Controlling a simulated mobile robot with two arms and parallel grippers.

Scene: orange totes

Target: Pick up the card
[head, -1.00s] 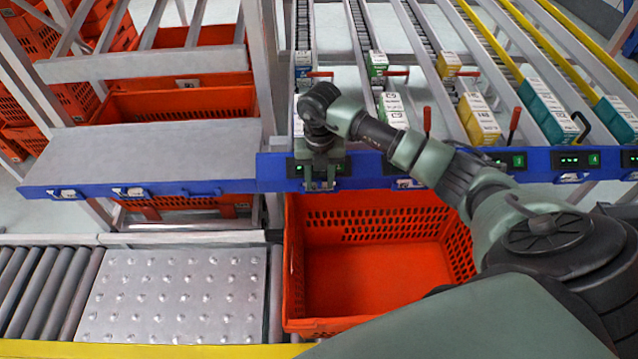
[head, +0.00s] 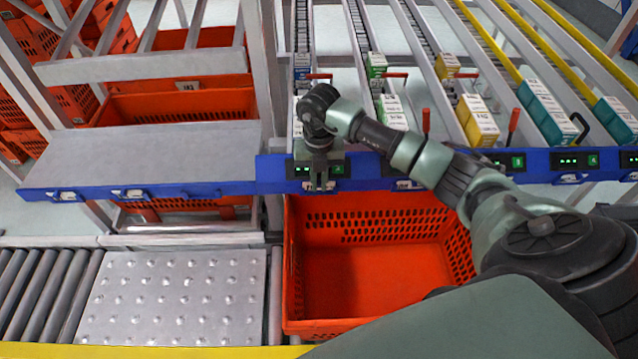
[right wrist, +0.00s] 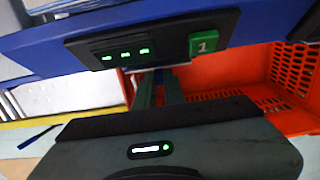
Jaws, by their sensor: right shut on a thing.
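My right gripper (head: 320,185) is at the front of the blue rail (head: 225,187), just below a black display with green lights. It points down over the near side of the rail. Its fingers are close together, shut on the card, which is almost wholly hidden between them. In the right wrist view the fingers of my right gripper (right wrist: 166,88) show below the display (right wrist: 125,52) and its green button marked 1. The card cannot be made out there. My left gripper is not in view.
An empty orange tote (head: 375,275) stands below the rail. Left of it is a metal plate with studs (head: 175,295) beside rollers (head: 45,290). Flow lanes with yellow boxes (head: 478,120) and teal boxes (head: 545,112) lie behind the rail. A bare grey shelf (head: 145,155) is at left.

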